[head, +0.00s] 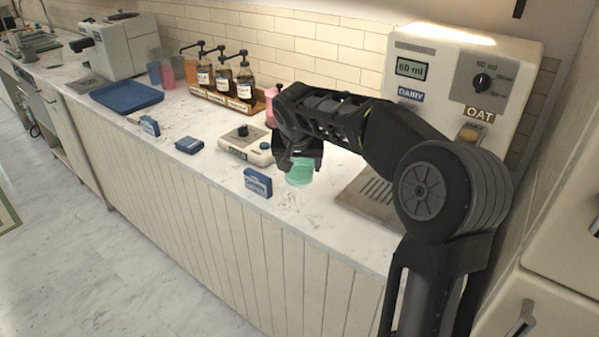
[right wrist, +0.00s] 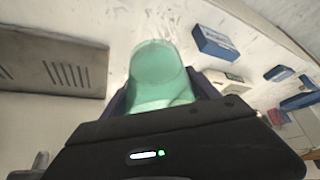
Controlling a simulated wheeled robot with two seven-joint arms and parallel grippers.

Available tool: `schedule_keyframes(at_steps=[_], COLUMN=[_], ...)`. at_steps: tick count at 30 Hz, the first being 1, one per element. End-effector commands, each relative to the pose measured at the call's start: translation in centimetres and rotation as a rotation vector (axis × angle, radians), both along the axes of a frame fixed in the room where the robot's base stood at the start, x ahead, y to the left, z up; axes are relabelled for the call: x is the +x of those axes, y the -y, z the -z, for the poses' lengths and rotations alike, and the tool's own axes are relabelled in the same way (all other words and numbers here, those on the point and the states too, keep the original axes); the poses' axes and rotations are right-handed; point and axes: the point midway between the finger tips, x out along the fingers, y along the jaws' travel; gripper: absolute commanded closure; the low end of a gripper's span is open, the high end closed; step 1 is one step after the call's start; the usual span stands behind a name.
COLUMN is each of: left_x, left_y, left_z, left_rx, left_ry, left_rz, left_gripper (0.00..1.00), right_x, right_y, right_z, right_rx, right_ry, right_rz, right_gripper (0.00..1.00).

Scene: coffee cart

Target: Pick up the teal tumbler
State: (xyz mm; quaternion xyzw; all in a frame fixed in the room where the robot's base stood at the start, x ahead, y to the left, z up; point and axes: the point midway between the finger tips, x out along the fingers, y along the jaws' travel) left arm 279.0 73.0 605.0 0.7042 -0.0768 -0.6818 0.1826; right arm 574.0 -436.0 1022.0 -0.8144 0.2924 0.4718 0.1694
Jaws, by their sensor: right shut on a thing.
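The teal tumbler (head: 299,174) is a translucent green cup over the counter in front of the milk machine. My right gripper (head: 297,160) comes down on it from above and hides its upper part in the head view. In the right wrist view the tumbler (right wrist: 158,75) sits between the two fingers of my right gripper (right wrist: 160,98), which are shut on it. I cannot tell whether its base touches the counter. My left gripper is not in view.
The milk machine (head: 455,85) with its drip tray (head: 372,195) stands right of the tumbler. A blue box (head: 258,183) and a white scale (head: 246,145) lie to the left. A syrup rack (head: 222,97), several cups and a blue tray (head: 127,96) are farther left.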

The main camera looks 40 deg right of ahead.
Motion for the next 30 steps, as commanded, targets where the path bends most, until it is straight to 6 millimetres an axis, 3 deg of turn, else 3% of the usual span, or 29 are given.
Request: schedule_keyframes(at_steps=[9,30], left_x=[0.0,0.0], left_y=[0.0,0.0], left_z=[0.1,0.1], left_rx=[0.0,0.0], left_ry=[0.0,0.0], left_rz=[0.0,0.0], left_gripper=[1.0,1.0], right_x=[0.0,0.0], right_y=[0.0,0.0], right_z=[-1.4,-1.5], right_rx=[-0.001,0.0], right_ry=[0.002,0.001], right_rz=[0.0,0.0], right_gripper=[0.83,0.83])
